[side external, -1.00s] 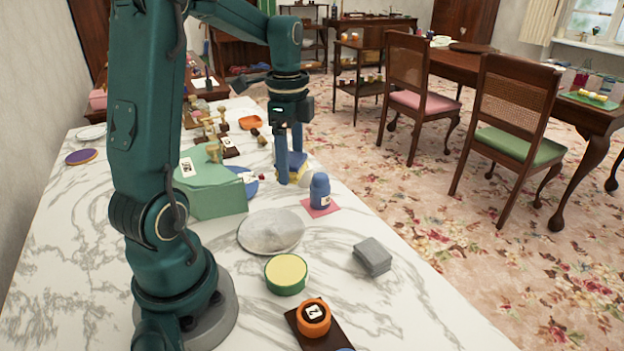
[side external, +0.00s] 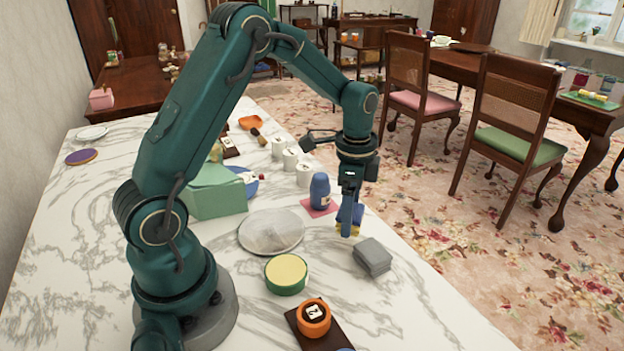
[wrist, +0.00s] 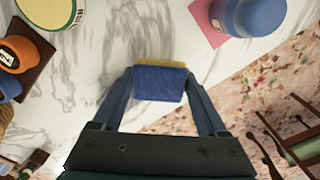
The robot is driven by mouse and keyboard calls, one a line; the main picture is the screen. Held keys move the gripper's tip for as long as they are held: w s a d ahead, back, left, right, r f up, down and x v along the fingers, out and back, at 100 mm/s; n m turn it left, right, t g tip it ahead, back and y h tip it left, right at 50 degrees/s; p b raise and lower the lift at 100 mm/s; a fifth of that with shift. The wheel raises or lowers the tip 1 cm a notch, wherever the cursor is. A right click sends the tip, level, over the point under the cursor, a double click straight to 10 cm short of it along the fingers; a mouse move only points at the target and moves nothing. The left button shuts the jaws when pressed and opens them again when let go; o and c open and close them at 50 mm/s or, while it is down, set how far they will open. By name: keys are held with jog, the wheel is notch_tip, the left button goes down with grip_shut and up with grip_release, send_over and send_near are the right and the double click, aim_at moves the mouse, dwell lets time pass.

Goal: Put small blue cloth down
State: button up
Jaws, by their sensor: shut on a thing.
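My gripper (side external: 350,228) is shut on the small blue cloth (side external: 357,215), and the cloth is seen between the two fingers in the wrist view (wrist: 160,84). A yellow strip (wrist: 160,63) shows along the cloth's far edge. The gripper points down near the right edge of the marble counter. The cloth appears to be above the counter, but its exact height cannot be told. A grey folded stack (side external: 372,257) lies just in front of and to the right of the gripper in the side view.
A blue jar (side external: 320,191) stands on a pink square (side external: 309,206) behind the gripper. A pale round plate (side external: 271,246), a green tin with a yellow top (side external: 286,274) and an orange container (side external: 313,318) are left and nearer. The counter edge drops to the floor at right.

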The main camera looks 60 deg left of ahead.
jog(key=shift+f, duration=1.3)
jog(key=shift+f, duration=0.15)
jog(key=o, duration=1.4)
jog(key=shift+c, duration=0.2)
